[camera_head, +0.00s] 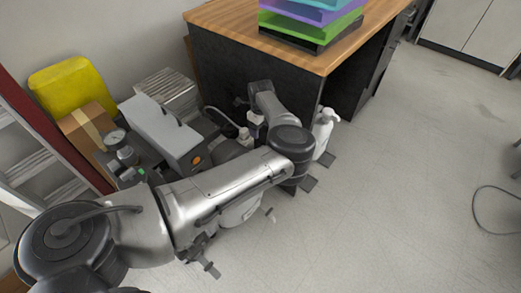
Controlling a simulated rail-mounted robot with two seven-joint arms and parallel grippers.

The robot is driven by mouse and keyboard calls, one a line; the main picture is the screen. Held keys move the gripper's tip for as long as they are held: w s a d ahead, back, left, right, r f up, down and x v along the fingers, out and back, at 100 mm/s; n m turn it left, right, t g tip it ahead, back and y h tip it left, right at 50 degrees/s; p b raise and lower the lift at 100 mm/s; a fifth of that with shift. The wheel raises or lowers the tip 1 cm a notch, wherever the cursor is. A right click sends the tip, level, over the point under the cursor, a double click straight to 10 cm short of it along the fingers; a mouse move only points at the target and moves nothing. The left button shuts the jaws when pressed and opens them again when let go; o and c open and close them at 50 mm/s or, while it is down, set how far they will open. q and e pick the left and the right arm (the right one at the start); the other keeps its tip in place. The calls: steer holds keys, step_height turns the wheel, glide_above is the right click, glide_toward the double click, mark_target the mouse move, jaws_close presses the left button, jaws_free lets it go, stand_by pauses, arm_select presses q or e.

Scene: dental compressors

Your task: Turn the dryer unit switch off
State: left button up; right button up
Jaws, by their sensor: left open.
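The dryer unit appears to be the grey box (166,132) against the wall at left, though I cannot be sure. A round orange switch (197,160) shows on its near end; its position cannot be read. My left arm crosses in front from the lower left and bends back near the desk. My left gripper (257,104) is open by the desk's front panel, to the right of the grey box and apart from the orange switch. Its fingertips are small and partly hidden. My right gripper is out of view.
A white compressor (240,210) is mostly hidden behind my arm. A white bottle-like part (325,130) stands by the desk (235,60). A gauge (116,138), cardboard box (88,128) and yellow item (72,86) crowd the left. The floor at right is clear except for a cable (478,205).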

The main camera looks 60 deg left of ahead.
arm_select(q)
step_height(320, 180, down, 12)
steer(key=b, duration=0.6)
steer(key=shift+s, duration=0.1)
steer(key=shift+r, duration=0.1)
steer(key=c, duration=0.9)
